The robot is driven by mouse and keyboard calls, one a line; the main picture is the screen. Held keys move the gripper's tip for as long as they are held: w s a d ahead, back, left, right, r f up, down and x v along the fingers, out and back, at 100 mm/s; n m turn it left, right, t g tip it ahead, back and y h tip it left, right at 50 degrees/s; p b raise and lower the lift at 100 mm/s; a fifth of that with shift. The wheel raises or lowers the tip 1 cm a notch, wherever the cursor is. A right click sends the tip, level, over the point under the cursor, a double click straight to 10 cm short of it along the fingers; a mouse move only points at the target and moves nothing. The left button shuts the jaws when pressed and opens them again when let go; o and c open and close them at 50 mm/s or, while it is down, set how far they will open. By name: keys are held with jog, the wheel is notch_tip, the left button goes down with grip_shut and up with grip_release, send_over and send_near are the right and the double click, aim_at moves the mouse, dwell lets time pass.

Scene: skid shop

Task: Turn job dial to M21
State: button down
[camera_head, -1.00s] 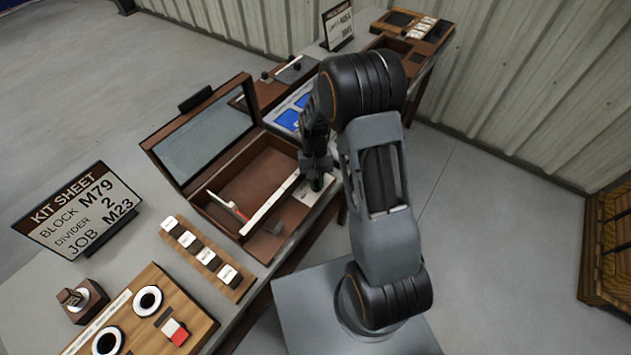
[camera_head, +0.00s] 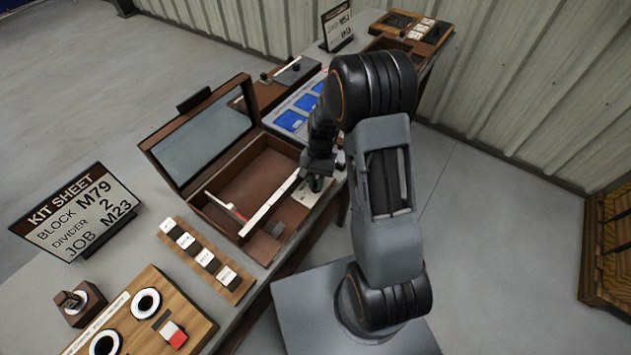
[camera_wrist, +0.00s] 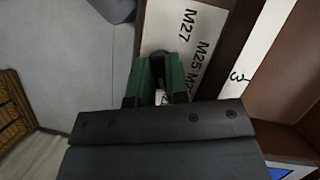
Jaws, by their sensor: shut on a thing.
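The job dial (camera_wrist: 158,56) shows in the wrist view as a dark knob between my gripper's green fingers, on a white label plate (camera_wrist: 193,25). The plate reads M27, M25 and a third label partly covered by the finger; no M21 is readable. My gripper (camera_wrist: 160,80) is shut on the dial. In the head view my gripper (camera_head: 316,184) is at the right front corner of the open wooden box, over the white plate (camera_head: 308,200). The dial is hidden there, and its pointer setting cannot be told.
The open box (camera_head: 255,172) has its lid raised and a white divider strip inside. A kit sheet (camera_head: 75,213) at left reads block M79, divider 2, job M23. Labelled blocks (camera_head: 205,260) stand in front of the box. Blue panels (camera_head: 292,120) lie behind my wrist.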

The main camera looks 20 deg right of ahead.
jog(key=shift+s+f, duration=0.1)
jog(key=c, duration=1.1)
grip_release()
jog(key=v, duration=1.4)
jog(key=shift+b, duration=0.4)
jog(key=s+a+r+n+t, duration=0.1)
jog(key=s+r+n+t, duration=0.1)
jog(key=s, duration=0.3)
jog(key=s+a+r+n+t+h, duration=0.1)
jog(key=s+r+n+t, duration=0.1)
jog(key=s, duration=0.3)
jog(key=s+a+r+n+t+h, duration=0.1)
jog(key=s+r+n+t, duration=0.1)
jog(key=s+r+t, duration=0.1)
jog(key=shift+s+r+t, duration=0.2)
jog(key=shift+s, duration=0.5)
jog(key=shift+s+r+t, duration=0.2)
jog(key=shift+s+r, duration=0.05)
jog(key=shift+s, duration=0.4)
